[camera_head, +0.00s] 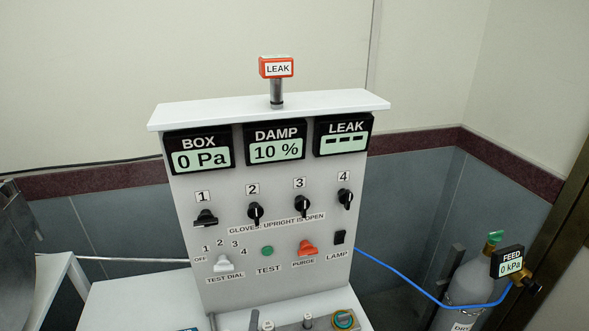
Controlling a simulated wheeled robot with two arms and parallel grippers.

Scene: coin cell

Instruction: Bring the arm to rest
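Neither of my grippers nor either arm shows in the head view. The view holds a grey control panel (275,185) with a white top shelf (270,107). Its displays read BOX 0 Pa (202,158), DAMP 10 % (277,150) and LEAK with dashes (345,140). Below are black knobs numbered 1 (206,217), 2 (256,212), 3 (301,206) and 4 (346,198). Knob 1 is turned sideways; the others look upright. A white test dial (223,264), a green test button (267,251), an orange purge control (307,248) and a black lamp switch (339,238) sit lower.
A red LEAK sign (278,68) stands on a post on the shelf. A grey gas cylinder (466,283) with a FEED gauge (509,264) reading 0 kPa stands at the right. A blue hose (402,279) runs between it and the panel. A white bench (135,303) lies at the left.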

